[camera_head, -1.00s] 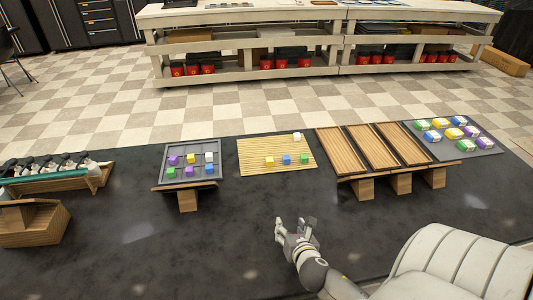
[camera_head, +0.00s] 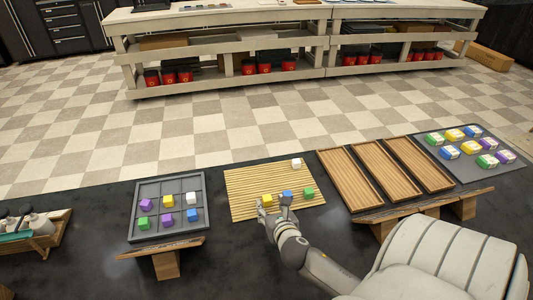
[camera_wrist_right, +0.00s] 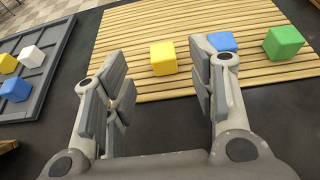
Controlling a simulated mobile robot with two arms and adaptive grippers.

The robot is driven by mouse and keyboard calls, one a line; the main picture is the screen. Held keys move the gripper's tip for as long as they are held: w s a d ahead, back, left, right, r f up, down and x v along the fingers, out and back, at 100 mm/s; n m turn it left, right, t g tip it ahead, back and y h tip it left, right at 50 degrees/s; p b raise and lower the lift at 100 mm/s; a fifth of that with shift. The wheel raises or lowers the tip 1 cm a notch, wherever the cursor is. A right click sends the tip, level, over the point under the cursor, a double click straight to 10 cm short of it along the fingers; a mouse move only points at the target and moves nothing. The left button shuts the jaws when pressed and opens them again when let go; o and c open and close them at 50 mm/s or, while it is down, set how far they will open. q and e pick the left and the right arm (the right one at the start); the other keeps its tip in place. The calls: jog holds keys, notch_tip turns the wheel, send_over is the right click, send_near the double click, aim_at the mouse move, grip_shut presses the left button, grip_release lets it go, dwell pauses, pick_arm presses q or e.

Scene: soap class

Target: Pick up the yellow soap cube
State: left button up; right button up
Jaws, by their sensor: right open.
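A yellow soap cube (camera_head: 267,199) lies on the slatted bamboo mat (camera_head: 240,182), near its front edge. It also shows in the right wrist view (camera_wrist_right: 163,58), ahead of and between my fingers. Another yellow cube (camera_head: 168,201) sits in the grey compartment tray (camera_head: 148,188) to the left. My right gripper (camera_head: 274,207) is open and empty at the front edge of the mat, just short of the yellow cube. In the right wrist view the two fingers (camera_wrist_right: 160,75) are spread wide. My left gripper is not in view.
A blue cube (camera_head: 287,194) is close to the right finger, with a green cube (camera_head: 308,193) beyond it. A white cube (camera_head: 296,163) is at the mat's back right. Wooden trays (camera_head: 383,172) and a grey board of wrapped soaps (camera_head: 489,172) stand to the right.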

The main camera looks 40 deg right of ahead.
aim_at(267, 197)
jog(key=shift+w+d+f, duration=0.15)
jog(key=shift+w+d, duration=0.05)
jog(key=shift+w, duration=0.2)
jog(key=x, duration=0.5)
jog(key=shift+d+r, duration=0.1)
jog(key=shift+r, duration=0.15)
jog(key=shift+w+d+f, duration=0.15)
jog(key=shift+w, duration=0.15)
jog(key=shift+s, duration=0.1)
jog(key=c, duration=0.5)
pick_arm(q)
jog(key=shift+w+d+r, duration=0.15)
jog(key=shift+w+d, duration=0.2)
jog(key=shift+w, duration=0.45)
pick_arm(e)
jog(key=c, duration=0.4)
